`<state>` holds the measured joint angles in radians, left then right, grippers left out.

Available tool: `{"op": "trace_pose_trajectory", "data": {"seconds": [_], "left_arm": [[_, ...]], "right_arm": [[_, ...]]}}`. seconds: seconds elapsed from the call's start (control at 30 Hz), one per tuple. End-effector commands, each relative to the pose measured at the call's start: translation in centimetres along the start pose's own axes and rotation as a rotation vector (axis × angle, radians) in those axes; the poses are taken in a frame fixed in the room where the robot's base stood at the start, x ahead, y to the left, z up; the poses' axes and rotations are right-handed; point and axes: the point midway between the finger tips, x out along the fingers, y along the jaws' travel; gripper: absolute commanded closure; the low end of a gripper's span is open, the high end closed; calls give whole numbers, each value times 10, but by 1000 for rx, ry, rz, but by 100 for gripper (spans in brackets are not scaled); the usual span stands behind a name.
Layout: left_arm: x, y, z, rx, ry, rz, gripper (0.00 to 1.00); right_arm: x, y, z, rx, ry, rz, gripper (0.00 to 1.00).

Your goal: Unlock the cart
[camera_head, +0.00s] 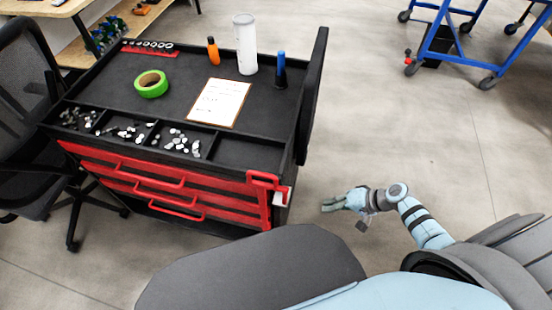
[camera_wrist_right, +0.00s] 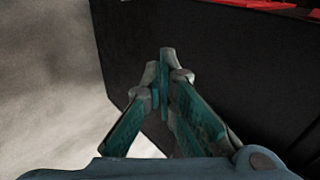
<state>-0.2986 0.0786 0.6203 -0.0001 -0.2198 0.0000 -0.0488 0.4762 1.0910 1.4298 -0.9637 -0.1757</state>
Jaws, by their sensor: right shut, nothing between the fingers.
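The cart (camera_head: 235,150) is a black tool cart with red drawers, standing left of centre in the head view. A red latch-like piece (camera_head: 262,178) with a pale block beneath it sits at its front right corner. My right gripper (camera_head: 326,205) is a short way right of that corner, apart from it, with its fingers pointing left. In the right wrist view my right gripper (camera_wrist_right: 165,55) is shut and empty, in front of the dark cart side (camera_wrist_right: 240,60). Whether the cart is locked cannot be told. My left gripper is out of view.
On the cart top are green tape (camera_head: 151,84), a white bottle (camera_head: 245,45), an orange bottle (camera_head: 213,51), a clipboard (camera_head: 219,102) and small parts in trays. An office chair (camera_head: 28,110) stands left. A blue cart (camera_head: 440,40) is at back right.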

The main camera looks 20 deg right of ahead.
Motion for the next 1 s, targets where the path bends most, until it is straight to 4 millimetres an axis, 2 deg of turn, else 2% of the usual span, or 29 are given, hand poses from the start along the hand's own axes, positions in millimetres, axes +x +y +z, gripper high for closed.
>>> {"op": "trace_pose_trajectory", "data": {"seconds": [0.03,0.1,0.2,0.23,0.3,0.37,0.57,0.87,1.0], "left_arm": [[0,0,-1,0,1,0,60],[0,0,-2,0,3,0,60],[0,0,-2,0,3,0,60],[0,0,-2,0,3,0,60],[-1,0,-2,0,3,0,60],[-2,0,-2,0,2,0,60],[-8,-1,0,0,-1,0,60],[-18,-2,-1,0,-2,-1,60],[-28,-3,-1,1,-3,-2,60]], "right_arm": [[-25,-59,-24,-28,-20,-178,100],[-67,-136,-39,-87,-73,-421,100],[-120,-205,-41,-174,-142,-659,100],[-132,-217,-39,-194,-157,-705,100],[-147,-234,-36,-220,-180,-769,100],[-149,-241,-35,-226,-187,-789,100],[-128,-263,-27,-223,-187,-792,100],[-82,-307,-11,-220,-185,-790,100],[-81,-304,13,-219,-186,-785,100]]}}
